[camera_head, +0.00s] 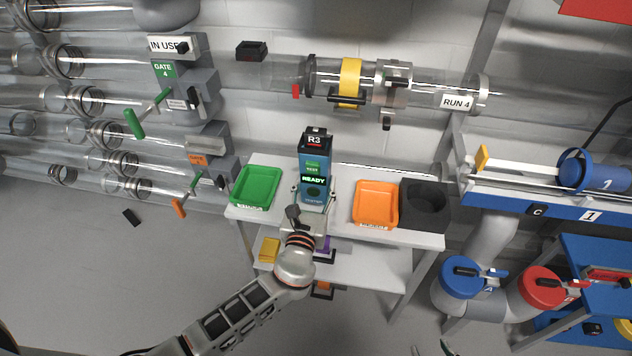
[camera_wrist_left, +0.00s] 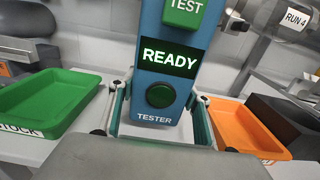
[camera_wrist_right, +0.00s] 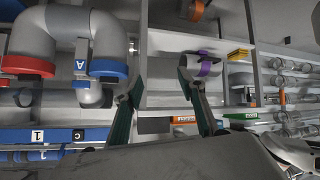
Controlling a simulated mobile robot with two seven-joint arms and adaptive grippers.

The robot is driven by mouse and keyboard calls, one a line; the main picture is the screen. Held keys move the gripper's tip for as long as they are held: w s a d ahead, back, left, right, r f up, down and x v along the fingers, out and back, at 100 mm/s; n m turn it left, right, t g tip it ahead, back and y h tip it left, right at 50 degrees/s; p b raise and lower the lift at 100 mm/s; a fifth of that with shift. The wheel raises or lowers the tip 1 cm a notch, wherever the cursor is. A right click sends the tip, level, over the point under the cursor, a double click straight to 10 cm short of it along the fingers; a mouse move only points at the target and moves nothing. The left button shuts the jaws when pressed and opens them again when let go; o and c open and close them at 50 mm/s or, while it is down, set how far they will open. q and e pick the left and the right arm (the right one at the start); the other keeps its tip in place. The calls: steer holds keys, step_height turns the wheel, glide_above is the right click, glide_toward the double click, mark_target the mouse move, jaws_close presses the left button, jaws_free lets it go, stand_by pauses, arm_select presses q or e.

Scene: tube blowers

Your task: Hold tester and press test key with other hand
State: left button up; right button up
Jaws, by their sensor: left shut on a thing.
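The tester (camera_head: 318,172) is an upright blue box on the white table. It has a black top marked R3, a green TEST key (camera_head: 312,165), a lit READY display and a round dark green button below. My left gripper (camera_head: 312,194) has its fingers on both sides of the tester's lower part, gripping it. The left wrist view shows the tester (camera_wrist_left: 172,75) close up between the fingers, with its TEST key (camera_wrist_left: 184,10) at the top edge. My right gripper (camera_wrist_right: 165,104) is open and empty, away from the tester; only its fingertips show at the head view's bottom edge.
A green tray (camera_head: 255,187) stands left of the tester. An orange tray (camera_head: 376,204) and a dark bin (camera_head: 424,206) stand to its right. A clear tube marked RUN 4 (camera_head: 456,102) runs along the wall above. Blue and red capped pipes (camera_head: 461,277) are at the right.

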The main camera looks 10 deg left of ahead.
mark_target(314, 200)
arm_select(q)
steer(key=shift+f+b, duration=0.3)
steer(key=shift+f, duration=0.05)
arm_select(e)
steer(key=shift+f, duration=0.2)
arm_select(q)
steer(key=shift+f, duration=0.35)
arm_select(e)
steer(key=shift+w+r, duration=0.2)
steer(key=shift+w, duration=0.1)
arm_select(q)
steer(key=shift+f+b, duration=0.3)
steer(key=shift+b, duration=0.15)
arm_select(e)
steer(key=shift+a+f, duration=0.1)
arm_select(q)
steer(key=shift+f, duration=0.25)
arm_select(e)
steer(key=shift+w+a, duration=0.1)
arm_select(q)
steer(key=shift+f+b, duration=0.3)
steer(key=shift+b, duration=0.1)
arm_select(e)
steer(key=shift+a, duration=0.1)
arm_select(q)
steer(key=shift+r, duration=0.15)
